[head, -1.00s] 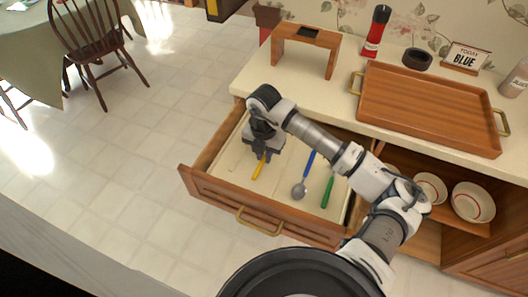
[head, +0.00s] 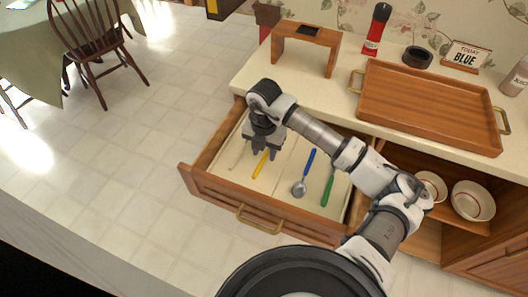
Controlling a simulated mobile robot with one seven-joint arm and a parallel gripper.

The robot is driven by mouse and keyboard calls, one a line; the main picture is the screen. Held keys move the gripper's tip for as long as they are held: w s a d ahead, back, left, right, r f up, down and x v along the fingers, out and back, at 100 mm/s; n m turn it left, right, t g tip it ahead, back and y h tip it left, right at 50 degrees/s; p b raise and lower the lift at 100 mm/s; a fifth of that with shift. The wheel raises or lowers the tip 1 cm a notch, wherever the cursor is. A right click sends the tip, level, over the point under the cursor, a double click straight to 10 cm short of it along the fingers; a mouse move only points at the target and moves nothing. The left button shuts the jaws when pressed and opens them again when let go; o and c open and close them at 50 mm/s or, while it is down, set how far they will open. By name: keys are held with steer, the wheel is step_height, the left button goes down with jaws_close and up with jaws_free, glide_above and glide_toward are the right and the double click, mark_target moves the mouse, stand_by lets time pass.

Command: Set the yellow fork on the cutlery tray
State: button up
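The yellow fork (head: 260,166) lies in the open drawer (head: 228,190), left of a blue-handled spoon. My gripper (head: 264,153) points down over the fork's far end and partly hides it. Its two fingers look spread apart, with a gap between them. Contact with the fork is too small to make out. The only tray in view is a brown wooden one (head: 430,108) with brass handles. It stands empty on the counter, to the right of my gripper.
The blue spoon (head: 304,175) and a green-handled utensil (head: 327,188) lie in the drawer. A wooden stand (head: 306,38), red bottle (head: 376,30), dark bowl (head: 417,58) and sign (head: 466,56) stand on the counter. Bowls (head: 472,201) sit on the shelf below.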

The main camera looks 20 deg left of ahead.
mark_target(264, 157)
step_height(264, 157, up, 11)
steer(key=b, duration=0.2)
steer(key=shift+b, duration=0.35)
